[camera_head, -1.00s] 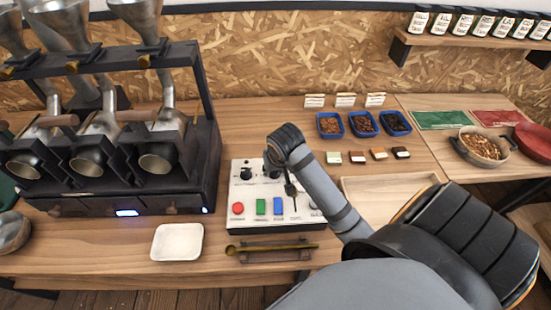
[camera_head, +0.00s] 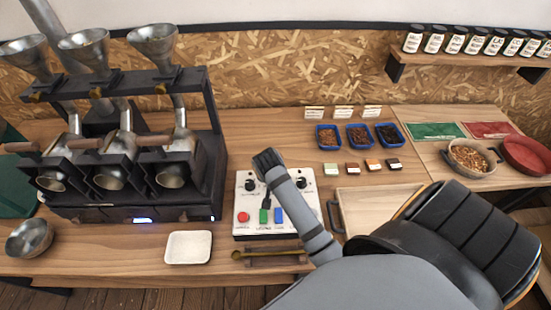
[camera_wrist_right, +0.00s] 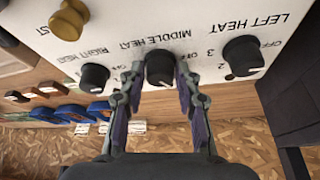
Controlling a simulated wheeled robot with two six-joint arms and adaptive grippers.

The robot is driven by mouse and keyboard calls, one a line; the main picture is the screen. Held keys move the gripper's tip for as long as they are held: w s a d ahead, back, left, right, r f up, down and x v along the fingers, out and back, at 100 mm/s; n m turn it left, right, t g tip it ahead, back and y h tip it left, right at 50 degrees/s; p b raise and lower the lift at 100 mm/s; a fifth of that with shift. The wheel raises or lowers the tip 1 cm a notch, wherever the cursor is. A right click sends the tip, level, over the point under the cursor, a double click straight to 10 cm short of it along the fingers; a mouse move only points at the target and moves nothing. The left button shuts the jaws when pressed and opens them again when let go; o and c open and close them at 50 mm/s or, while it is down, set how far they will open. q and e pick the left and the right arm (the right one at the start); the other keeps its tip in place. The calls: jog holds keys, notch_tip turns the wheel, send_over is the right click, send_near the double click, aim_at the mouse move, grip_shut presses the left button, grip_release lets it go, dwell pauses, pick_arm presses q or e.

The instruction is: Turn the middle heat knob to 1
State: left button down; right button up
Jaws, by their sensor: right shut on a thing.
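The white control panel (camera_head: 243,214) stands on the bench in the head view, with a left heat knob (camera_head: 250,184) and a right heat knob (camera_head: 301,182) showing. My right arm hides the middle knob there. In the right wrist view the black middle heat knob (camera_wrist_right: 160,67) sits between the fingers of my right gripper (camera_wrist_right: 158,80), which is shut on it. A pale mark shows near the knob's lower edge in that view; the number it faces is unclear. The left heat knob (camera_wrist_right: 243,56) and right heat knob (camera_wrist_right: 95,77) are beside it, apart from the fingers. My left gripper is out of view.
A white dish (camera_head: 188,247) and a roaster with funnels (camera_head: 110,205) stand to the left. A wooden tray (camera_head: 362,196) lies to the right.

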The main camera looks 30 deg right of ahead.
jog(key=o, duration=1.2)
jog(key=shift+c, duration=0.2)
jog(key=v, duration=0.7)
jog(key=shift+r, duration=0.2)
jog(key=shift+s, duration=0.1)
